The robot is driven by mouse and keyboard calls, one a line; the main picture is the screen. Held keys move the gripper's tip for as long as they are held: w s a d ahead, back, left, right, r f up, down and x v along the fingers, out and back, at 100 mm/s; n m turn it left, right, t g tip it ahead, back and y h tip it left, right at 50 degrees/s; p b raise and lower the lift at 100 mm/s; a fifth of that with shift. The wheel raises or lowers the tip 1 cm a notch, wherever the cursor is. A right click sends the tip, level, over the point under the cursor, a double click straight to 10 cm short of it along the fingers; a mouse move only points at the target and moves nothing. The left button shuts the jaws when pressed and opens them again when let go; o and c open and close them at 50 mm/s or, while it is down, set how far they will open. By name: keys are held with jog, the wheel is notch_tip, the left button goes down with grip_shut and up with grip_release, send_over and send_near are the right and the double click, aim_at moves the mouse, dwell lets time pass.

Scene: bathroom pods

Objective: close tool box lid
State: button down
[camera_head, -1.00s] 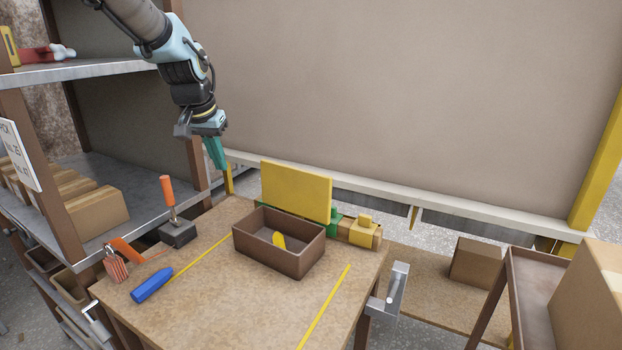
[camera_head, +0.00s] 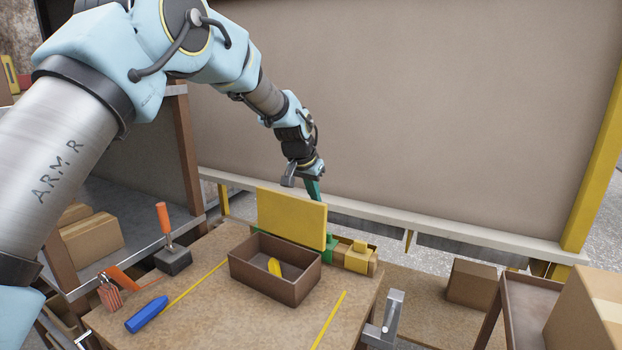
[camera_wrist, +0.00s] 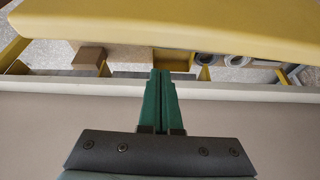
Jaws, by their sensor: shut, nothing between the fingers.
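The tool box (camera_head: 262,282) is an open brown box on the workbench, with a small yellow object (camera_head: 274,267) inside it. Its yellow lid (camera_head: 291,218) stands upright along the box's back edge. My gripper (camera_head: 315,200) is behind the lid near its upper right, and the lid hides its fingertips in the head view. In the wrist view, the green fingers (camera_wrist: 160,75) are together and empty. The lid (camera_wrist: 170,22) spans the top of that view, apart from the fingertips.
A yellow-and-tan block (camera_head: 356,257) sits right of the lid. A vise-like clamp (camera_head: 385,322) is at the right edge.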

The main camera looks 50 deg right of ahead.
aim_at(307, 200)
jog(key=shift+s+a+r+p, duration=0.15)
jog(key=shift+a+p, duration=0.25)
jog(key=shift+a, duration=0.5)
jog(key=shift+s+a+p, duration=0.15)
jog(key=shift+a+p, duration=0.2)
jog(key=shift+a, duration=0.55)
jog(key=shift+b, duration=0.45)
